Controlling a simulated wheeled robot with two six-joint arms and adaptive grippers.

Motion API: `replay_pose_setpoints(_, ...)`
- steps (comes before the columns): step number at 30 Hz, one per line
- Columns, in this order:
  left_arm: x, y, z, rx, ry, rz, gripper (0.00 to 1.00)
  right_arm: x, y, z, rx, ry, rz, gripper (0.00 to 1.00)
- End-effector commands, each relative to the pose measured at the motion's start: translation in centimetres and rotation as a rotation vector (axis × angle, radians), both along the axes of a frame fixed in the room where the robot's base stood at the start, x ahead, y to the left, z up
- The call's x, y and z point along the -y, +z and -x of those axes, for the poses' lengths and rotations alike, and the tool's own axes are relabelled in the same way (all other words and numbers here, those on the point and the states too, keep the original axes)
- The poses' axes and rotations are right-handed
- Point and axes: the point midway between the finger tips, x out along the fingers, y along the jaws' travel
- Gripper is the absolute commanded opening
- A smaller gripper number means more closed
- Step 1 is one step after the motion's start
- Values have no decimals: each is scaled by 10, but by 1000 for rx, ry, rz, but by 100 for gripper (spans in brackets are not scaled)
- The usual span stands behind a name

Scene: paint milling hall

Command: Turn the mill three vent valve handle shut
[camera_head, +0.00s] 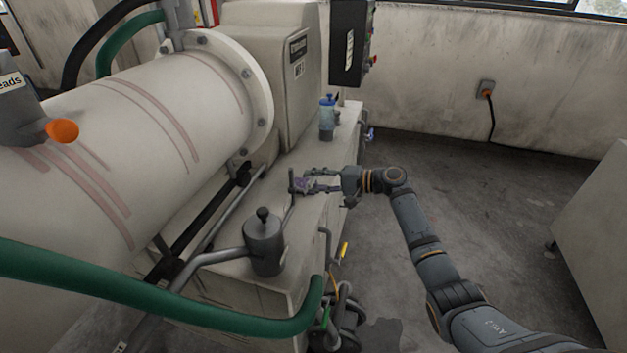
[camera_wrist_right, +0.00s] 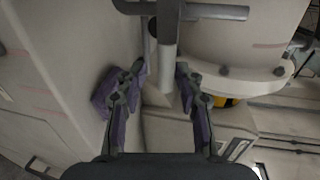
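A grey T-shaped handle (camera_head: 291,182) stands on a thin pipe beside the mill's drum in the head view. In the right wrist view the handle (camera_wrist_right: 168,38) shows as a bar with a stem pointing down toward my fingers. No label on it is readable. My right gripper (camera_head: 310,186) reaches it from the right. Its fingers, with purple pads, are apart in the right wrist view (camera_wrist_right: 161,76). The stem's end lies between or just beyond the fingertips; I cannot tell whether they touch it. My left gripper is not in view.
The large cream drum (camera_head: 150,120) fills the left. A grey lidded pot (camera_head: 264,243) and a green hose (camera_head: 150,300) are nearer me. The floor (camera_head: 480,210) at right is open.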

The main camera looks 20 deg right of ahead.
Motion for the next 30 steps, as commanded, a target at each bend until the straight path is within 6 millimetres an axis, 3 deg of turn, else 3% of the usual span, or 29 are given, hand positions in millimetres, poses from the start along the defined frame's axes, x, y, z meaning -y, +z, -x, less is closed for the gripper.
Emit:
replay_pose_setpoints(10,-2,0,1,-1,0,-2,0,5,4,3,6,0,-1,37)
replay_pose_setpoints(21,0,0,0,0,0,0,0,73,18,48,2,-2,3,37)
replay_pose_setpoints(30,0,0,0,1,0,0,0,98,25,66,3,-1,-1,37)
